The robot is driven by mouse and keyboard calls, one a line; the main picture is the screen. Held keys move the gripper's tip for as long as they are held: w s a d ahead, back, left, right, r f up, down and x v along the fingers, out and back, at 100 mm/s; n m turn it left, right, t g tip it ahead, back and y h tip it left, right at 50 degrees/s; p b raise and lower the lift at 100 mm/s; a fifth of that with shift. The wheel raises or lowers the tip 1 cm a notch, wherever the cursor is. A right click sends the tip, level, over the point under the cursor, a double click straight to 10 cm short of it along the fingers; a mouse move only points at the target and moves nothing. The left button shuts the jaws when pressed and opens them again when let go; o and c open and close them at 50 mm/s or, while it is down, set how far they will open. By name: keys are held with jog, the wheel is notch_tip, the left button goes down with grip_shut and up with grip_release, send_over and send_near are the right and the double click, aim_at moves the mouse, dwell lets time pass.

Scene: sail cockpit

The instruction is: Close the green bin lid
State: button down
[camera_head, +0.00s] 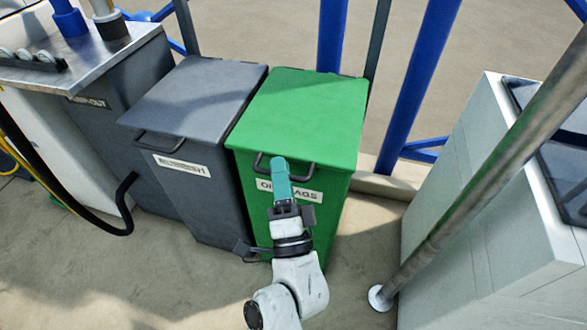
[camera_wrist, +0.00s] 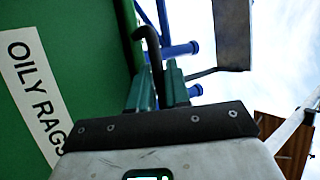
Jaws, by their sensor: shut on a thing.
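The green bin (camera_head: 338,215) stands in the middle of the head view, with an "OILY RAGS" label (camera_head: 312,196) on its front. Its green lid (camera_head: 302,110) lies across the top, and I see no clear gap under its front edge. A dark bar handle (camera_head: 305,177) sticks out at the lid's front. My gripper (camera_head: 279,166) is at the handle, its teal fingers shut on it. In the wrist view the curved dark handle (camera_wrist: 153,45) runs between my fingers (camera_wrist: 157,85), beside the green front and its label.
A grey bin (camera_head: 190,105) with a closed lid and its own handle stands close on the left. A metal-topped counter (camera_head: 75,60) is farther left. Blue posts (camera_head: 415,85) rise behind. A white cabinet (camera_head: 490,180) and slanted metal pole (camera_head: 470,185) stand to the right.

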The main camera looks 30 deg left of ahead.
jog(key=shift+f, duration=0.45)
jog(key=shift+f, duration=0.1)
jog(key=c, duration=1.2)
grip_release()
jog(key=shift+o, duration=0.2)
jog(key=v, duration=1)
jog(key=shift+s+d, duration=0.25)
